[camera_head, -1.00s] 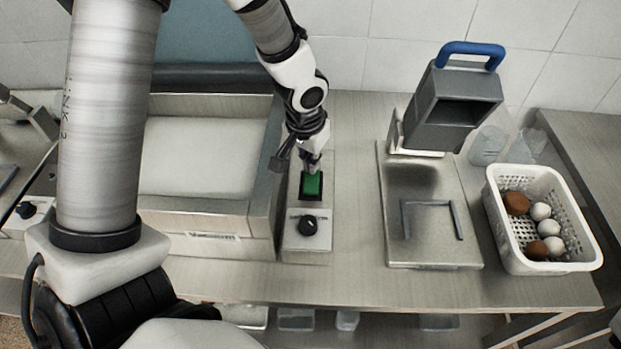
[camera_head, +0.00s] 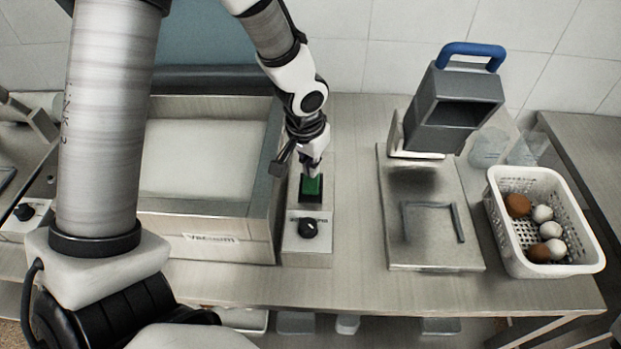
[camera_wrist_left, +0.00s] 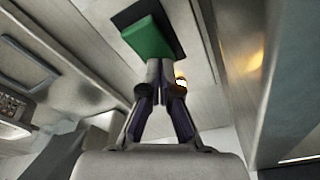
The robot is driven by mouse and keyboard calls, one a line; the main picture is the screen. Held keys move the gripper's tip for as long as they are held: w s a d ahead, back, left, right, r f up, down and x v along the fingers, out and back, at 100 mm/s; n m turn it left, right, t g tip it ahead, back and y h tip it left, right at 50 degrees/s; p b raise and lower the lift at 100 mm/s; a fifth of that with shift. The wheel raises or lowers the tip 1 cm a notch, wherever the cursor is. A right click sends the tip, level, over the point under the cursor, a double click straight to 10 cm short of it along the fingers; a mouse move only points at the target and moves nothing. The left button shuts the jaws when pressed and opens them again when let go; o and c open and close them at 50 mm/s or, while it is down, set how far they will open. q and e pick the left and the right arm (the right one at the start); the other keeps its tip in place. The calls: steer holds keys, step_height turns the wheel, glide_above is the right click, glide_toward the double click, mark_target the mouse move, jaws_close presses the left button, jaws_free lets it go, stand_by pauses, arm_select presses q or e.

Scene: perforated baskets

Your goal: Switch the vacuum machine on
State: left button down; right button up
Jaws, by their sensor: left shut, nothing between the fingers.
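The vacuum machine (camera_head: 228,250) is a steel box with a pale top, labelled "Vacuum", at the left of the counter. On the narrow control panel (camera_head: 305,257) at its right side sit a green switch (camera_head: 311,186) in a black frame and a black knob (camera_head: 308,228). My left gripper (camera_head: 311,170) is shut and empty, with its tips at the far edge of the green switch. In the left wrist view the shut fingertips (camera_wrist_left: 160,66) are right at the edge of the green switch (camera_wrist_left: 147,38); I cannot tell whether they press it. My right gripper is not in view.
A grey device with a blue handle (camera_head: 470,50) stands over a steel plate (camera_head: 435,258) to the right. A white perforated basket (camera_head: 555,268) holds brown and white eggs at the far right. The counter between panel and plate is clear.

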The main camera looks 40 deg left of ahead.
arm_select(q)
step_height(320, 180, up, 7)
steer(key=p, duration=0.5)
steer(key=shift+f, duration=0.2)
